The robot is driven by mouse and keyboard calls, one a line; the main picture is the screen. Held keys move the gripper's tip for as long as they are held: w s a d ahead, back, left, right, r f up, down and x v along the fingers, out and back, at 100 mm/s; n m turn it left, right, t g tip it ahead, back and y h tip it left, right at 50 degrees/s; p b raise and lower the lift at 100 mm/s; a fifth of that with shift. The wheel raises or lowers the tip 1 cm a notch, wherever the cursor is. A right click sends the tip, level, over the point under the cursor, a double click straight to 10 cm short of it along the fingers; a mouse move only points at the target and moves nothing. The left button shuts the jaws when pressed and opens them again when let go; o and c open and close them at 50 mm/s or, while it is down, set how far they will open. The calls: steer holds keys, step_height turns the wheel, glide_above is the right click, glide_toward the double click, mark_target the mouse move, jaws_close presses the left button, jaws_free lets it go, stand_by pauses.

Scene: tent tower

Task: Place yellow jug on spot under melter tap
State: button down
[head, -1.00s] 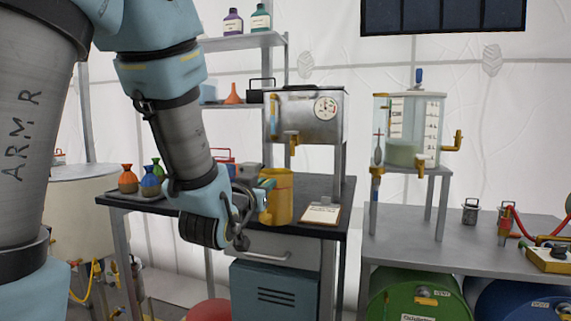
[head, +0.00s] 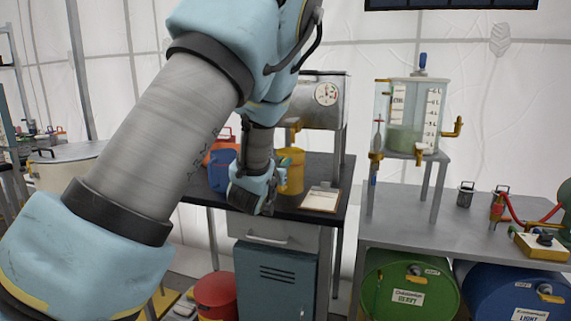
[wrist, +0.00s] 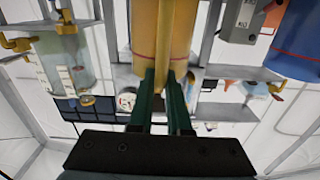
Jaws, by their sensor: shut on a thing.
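The yellow jug (head: 291,172) is at the black-topped bench, just below the melter's tap (head: 293,127) in the head view. I cannot tell whether its base touches the bench, and the spot is not distinguishable. The melter (head: 322,101) is a metal box with a round gauge, partly hidden by my arm. My gripper (head: 274,180) is at the jug's left side, its fingertips hidden there. In the wrist view, my gripper (wrist: 165,88) has its dark green fingers on either side of the handle of the yellow jug (wrist: 150,35), shut on it.
A clipboard (head: 321,199) lies right of the jug on the bench (head: 340,165). A blue container (head: 221,171) stands left of my gripper. A clear graduated tank (head: 408,115) stands on a raised stand over the grey table (head: 440,228) at right.

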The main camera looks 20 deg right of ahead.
steer(key=shift+w+d+f, duration=0.8)
steer(key=shift+w+d, duration=0.05)
steer(key=shift+w, duration=0.1)
steer(key=shift+b, duration=0.3)
steer(key=c, duration=0.9)
jaws_free()
steer(key=shift+o, duration=0.2)
